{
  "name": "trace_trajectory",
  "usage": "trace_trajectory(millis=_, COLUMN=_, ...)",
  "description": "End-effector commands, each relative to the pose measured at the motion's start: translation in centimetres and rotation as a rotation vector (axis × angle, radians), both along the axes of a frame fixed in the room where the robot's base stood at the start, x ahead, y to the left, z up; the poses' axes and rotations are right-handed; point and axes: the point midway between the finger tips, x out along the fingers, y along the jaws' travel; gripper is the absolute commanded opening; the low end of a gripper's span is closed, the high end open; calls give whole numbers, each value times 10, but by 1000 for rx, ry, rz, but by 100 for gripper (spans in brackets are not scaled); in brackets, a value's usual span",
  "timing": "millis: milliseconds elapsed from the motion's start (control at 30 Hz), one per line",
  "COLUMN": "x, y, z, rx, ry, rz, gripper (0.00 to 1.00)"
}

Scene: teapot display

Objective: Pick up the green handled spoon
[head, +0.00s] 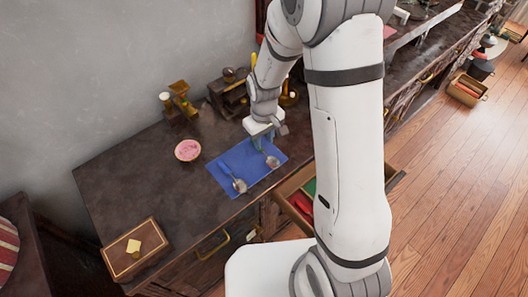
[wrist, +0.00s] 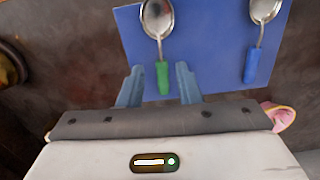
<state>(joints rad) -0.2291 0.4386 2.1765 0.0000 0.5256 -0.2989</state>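The green handled spoon lies on the blue mat (head: 238,155); in the wrist view its green handle (wrist: 163,78) points toward my gripper (wrist: 158,82), and its metal bowl is at the top edge. My gripper is open and empty, with one blue-grey finger on each side of the handle's end. I cannot tell how high the fingers are above the mat. In the head view, my gripper (head: 264,139) hangs over the mat's far right part and hides the green handle; the spoon's bowl (head: 272,161) shows in front of it.
A blue handled spoon (wrist: 252,62) lies beside it on the mat. A pink bowl (head: 188,150) stands left of the mat. A wooden box (head: 135,250) is at the table's near left corner. Brass and wooden items (head: 180,101) stand at the back. An open drawer (head: 297,192) is at right.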

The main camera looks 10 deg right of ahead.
Motion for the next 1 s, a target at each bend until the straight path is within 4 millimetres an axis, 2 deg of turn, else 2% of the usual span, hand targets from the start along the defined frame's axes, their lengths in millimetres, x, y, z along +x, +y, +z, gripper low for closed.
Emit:
trace_trajectory(millis=100, x=-4, y=-1, z=-20, rx=-2, ry=7, rz=-1, gripper=31)
trace_trajectory(millis=233, x=-4, y=-1, z=-37, rx=-1, ry=4, rz=-1, gripper=31)
trace_trajectory(millis=567, x=-3, y=-1, z=-43, rx=-1, ry=1, rz=-2, gripper=31)
trace_trajectory(millis=933, x=-3, y=-1, z=-43, rx=-1, ry=1, rz=-3, gripper=1)
trace_trajectory(millis=1000, x=-3, y=-1, z=-43, rx=-1, ry=1, rz=-3, gripper=0)
